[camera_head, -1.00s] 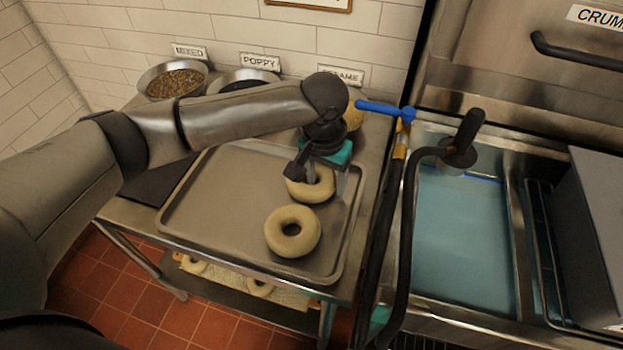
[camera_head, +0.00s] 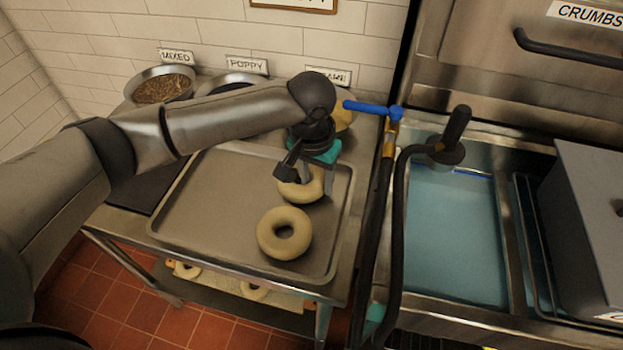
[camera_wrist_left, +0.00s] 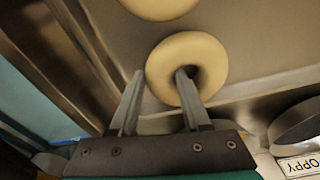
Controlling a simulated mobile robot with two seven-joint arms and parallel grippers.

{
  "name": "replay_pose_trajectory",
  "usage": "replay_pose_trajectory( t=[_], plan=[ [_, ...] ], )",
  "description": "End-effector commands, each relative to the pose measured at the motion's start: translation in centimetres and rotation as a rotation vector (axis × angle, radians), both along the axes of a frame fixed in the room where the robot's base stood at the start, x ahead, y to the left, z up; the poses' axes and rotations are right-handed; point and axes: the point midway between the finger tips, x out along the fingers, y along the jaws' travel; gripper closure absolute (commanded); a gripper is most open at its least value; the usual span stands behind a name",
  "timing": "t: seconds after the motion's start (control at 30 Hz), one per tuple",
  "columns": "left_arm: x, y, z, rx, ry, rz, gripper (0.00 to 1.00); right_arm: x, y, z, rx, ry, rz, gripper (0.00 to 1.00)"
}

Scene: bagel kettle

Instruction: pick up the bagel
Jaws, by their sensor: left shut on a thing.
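Two pale bagels show on the metal tray (camera_head: 205,200). The far bagel (camera_head: 303,187) is at my left gripper (camera_head: 300,172), and the near bagel (camera_head: 285,233) lies in front of it, apart from the gripper. In the left wrist view my left gripper (camera_wrist_left: 158,85) has one finger in the hole of the far bagel (camera_wrist_left: 200,62) and the other at its outer side, so it is shut on the ring. The near bagel (camera_wrist_left: 160,5) is cut off at the top there. I cannot tell whether the held bagel touches the tray. My right gripper is not in view.
Bowls labelled MIXED (camera_head: 160,87) and POPPY (camera_head: 228,82) stand behind the tray; a third is mostly hidden by my arm. A kettle of bluish water (camera_head: 455,240) is at right, with a dark hose and blue-handled tap (camera_head: 372,109) between. The tray's left part is bare.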

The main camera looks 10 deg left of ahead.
Motion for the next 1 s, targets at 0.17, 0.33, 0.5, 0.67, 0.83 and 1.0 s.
replay_pose_trajectory(
  t=[0.17,0.33,0.5,0.67,0.83,1.0],
  plan=[
    [0.1,0.0,3.2,-0.001,-0.005,0.0,1.0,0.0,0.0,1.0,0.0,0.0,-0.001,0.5],
    [0.2,0.0,8.1,-0.003,-0.007,0.0,1.0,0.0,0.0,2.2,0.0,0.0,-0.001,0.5],
    [0.1,-0.1,13.0,-0.002,-0.006,0.0,1.0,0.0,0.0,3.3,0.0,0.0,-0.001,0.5],
    [0.1,0.0,16.6,-0.003,-0.003,0.0,1.0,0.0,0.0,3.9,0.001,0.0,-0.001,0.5],
    [0.1,0.0,18.9,-0.001,-0.002,0.0,1.0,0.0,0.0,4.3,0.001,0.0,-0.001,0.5],
    [0.1,0.0,19.7,-0.001,-0.001,0.001,1.0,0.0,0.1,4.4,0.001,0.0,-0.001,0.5]
  ],
)
